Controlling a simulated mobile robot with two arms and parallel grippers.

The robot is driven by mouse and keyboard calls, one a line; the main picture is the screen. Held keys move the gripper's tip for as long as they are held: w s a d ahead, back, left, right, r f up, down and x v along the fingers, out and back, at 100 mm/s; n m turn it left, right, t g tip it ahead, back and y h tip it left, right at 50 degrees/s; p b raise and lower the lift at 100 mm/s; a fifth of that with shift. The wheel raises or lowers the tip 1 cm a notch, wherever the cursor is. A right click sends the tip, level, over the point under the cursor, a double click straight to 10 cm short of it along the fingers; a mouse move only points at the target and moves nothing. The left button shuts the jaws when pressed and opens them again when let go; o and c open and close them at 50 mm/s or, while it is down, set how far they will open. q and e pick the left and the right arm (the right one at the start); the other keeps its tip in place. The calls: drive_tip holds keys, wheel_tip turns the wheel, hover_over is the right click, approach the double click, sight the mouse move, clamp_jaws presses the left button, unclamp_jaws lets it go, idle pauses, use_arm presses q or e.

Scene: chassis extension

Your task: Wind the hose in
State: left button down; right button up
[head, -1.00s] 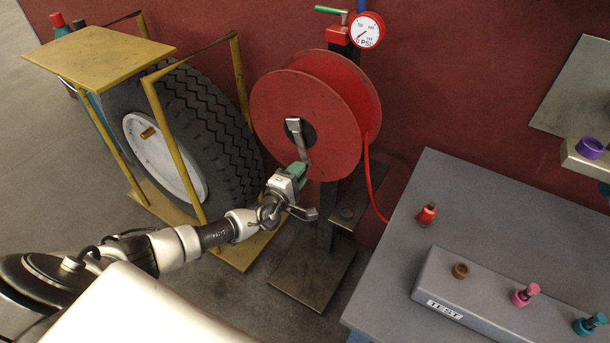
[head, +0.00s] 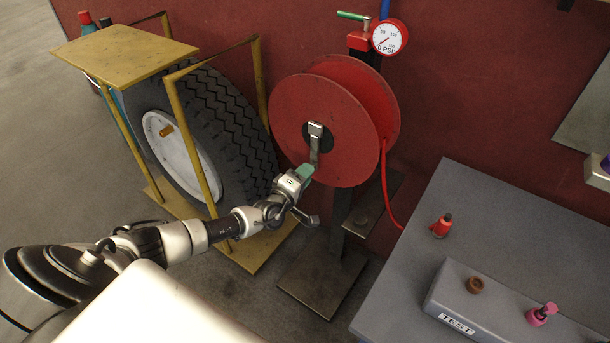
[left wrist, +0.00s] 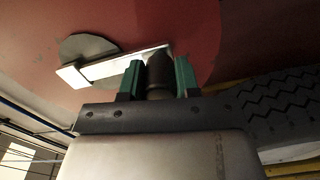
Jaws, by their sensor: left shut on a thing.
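A red hose reel (head: 322,100) stands on a dark metal post against the red wall. Its grey crank arm (head: 315,140) points down from the hub. My left gripper (head: 306,173) is at the lower end of the crank. In the left wrist view its green fingers (left wrist: 159,80) are shut on the dark crank handle (left wrist: 160,72), one finger on each side. The crank arm also shows there (left wrist: 110,67). The red hose (head: 385,185) hangs from the reel's right side and curves down towards the bench. My right gripper is not in view.
A big tyre (head: 225,120) stands in a yellow frame (head: 125,52) left of the reel. A gauge (head: 390,37) is above the reel. A grey bench (head: 400,285) at right carries a red fitting (head: 441,226) and a test block (head: 465,300) with coloured fittings.

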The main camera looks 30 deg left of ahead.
use_arm(q)
drive_tip(key=shift+f, duration=0.1)
drive_tip(key=c, duration=0.8)
unclamp_jaws()
drive_tip(key=s, duration=1)
drive_tip(key=shift+s+a, duration=0.4)
